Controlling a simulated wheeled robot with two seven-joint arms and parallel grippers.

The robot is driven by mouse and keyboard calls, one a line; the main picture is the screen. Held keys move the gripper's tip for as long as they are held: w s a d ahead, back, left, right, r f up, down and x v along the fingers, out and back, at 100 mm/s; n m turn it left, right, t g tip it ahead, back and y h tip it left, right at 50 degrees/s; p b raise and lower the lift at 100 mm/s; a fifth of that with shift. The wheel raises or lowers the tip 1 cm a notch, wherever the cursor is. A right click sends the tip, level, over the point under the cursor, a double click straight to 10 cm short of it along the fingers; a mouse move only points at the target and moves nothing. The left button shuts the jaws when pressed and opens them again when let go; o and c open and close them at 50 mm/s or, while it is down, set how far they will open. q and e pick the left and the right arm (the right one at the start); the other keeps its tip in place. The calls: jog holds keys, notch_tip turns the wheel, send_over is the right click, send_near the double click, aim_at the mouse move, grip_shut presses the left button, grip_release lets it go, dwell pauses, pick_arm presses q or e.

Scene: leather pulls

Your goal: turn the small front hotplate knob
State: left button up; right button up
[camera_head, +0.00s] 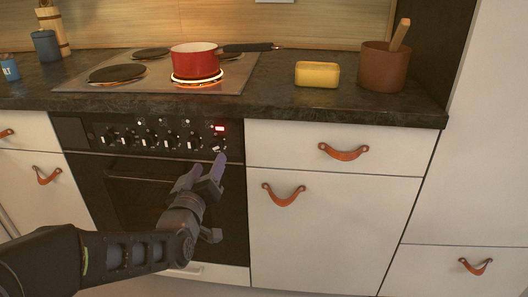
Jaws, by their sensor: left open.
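A row of dark control knobs with pale marks runs along the black oven panel (85,133). The rightmost knob (219,145) sits just under a lit red display (219,128). I cannot tell from any label which knob belongs to the small front hotplate. A red saucepan (194,62) stands on the front right hotplate (197,83), which glows orange around its rim. My left gripper (208,168) is open, its fingers pointing up just below the right end of the knob row. Contact with a knob cannot be made out. My right gripper is out of view.
The hob (75,88) is set in a dark countertop (270,103). A yellow butter-like block (317,74) and a brown pot (386,67) with a wooden handle stand to its right. White drawers with leather pulls (343,152) flank the oven. The oven door handle lies behind my left arm.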

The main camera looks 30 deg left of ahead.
aim_at(213, 149)
pick_arm(q)
jog(key=shift+s+a+r, duration=0.1)
jog(key=shift+s+a, duration=0.15)
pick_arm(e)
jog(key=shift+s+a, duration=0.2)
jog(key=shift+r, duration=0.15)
pick_arm(q)
jog(key=p+x, duration=0.1)
jog(key=x, duration=0.5)
jog(key=shift+w+a+p, duration=0.2)
jog(key=shift+w+p, duration=0.05)
jog(key=shift+p, duration=0.15)
jog(key=shift+w+a, duration=0.2)
jog(key=shift+w, duration=0.35)
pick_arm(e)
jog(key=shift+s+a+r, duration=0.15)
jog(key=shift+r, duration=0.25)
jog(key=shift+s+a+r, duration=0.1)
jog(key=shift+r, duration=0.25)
pick_arm(q)
jog(key=shift+c, duration=0.5)
grip_shut()
